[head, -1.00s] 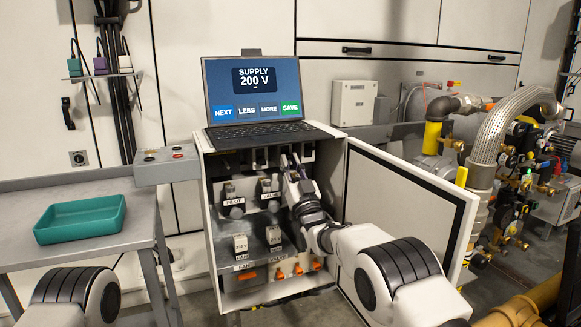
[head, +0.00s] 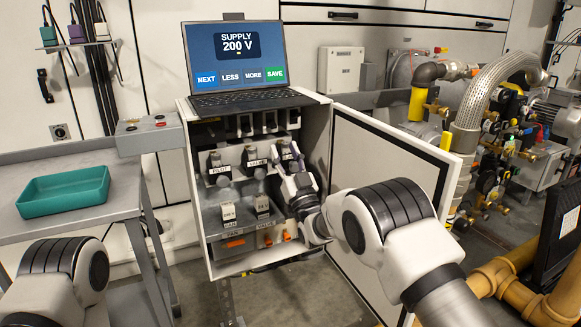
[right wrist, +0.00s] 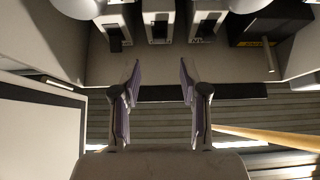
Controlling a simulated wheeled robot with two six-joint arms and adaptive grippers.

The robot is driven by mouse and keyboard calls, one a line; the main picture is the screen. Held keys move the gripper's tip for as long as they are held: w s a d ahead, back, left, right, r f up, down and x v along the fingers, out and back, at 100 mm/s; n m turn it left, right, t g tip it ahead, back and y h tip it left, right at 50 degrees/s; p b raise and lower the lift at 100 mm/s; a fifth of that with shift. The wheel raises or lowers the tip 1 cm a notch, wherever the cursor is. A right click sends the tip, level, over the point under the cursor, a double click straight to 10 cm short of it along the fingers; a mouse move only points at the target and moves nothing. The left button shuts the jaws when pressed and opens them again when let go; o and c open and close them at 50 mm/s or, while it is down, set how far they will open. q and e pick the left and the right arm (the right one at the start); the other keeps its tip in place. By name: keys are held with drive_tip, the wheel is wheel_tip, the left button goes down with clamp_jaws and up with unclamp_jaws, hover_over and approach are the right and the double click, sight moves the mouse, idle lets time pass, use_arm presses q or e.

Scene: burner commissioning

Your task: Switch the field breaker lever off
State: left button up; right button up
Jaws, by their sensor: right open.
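The open cabinet (head: 199,205) holds a top row of dark switch levers (head: 246,127). Below are knobs labelled PILOT (head: 217,168) and VALVE (head: 256,159). I cannot read a label for the field breaker lever, so I cannot tell which it is. In the right wrist view, white blocks with dark levers (right wrist: 158,28) line the top edge, beside a dark box with a pale lever (right wrist: 269,56). My right gripper (head: 290,156) is at the right side of the cabinet opening, hiding part of the inside. Its fingers (right wrist: 160,68) are apart and empty. My left gripper is out of view.
A laptop (head: 238,63) showing SUPPLY 200 V stands on the cabinet. The open cabinet door (head: 395,185) is to the right of my gripper. White modules (head: 228,212) sit low in the cabinet. A teal tray (head: 63,192) lies on the left table. Pipes (head: 470,130) stand far right.

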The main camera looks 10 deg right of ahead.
drive_tip(key=v, duration=0.5)
